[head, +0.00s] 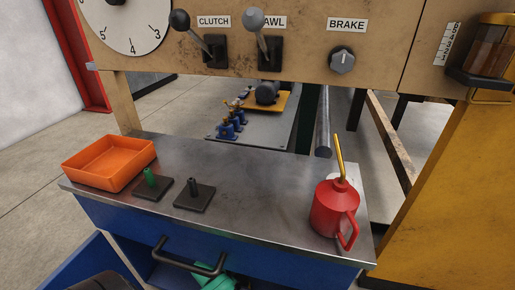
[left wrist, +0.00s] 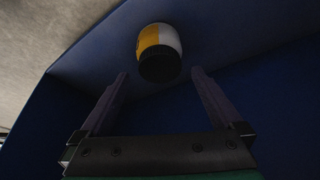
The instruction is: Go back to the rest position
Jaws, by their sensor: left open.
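My left gripper (left wrist: 160,74) is open in the left wrist view, with its two dark fingers apart and nothing between them. Beyond the fingertips is a small container (left wrist: 160,50) with a yellow and white body and a black ribbed cap. It appears to be inside a dark blue walled space (left wrist: 270,95). I cannot tell how far the fingertips are from it. Neither gripper can be made out clearly in the head view; my right gripper does not show.
The metal-topped bench (head: 255,215) holds an orange tray (head: 108,165), a green peg on a dark base (head: 152,185), a dark peg on a base (head: 194,195) and a red oil can (head: 335,208). A lever panel (head: 300,50) hangs above.

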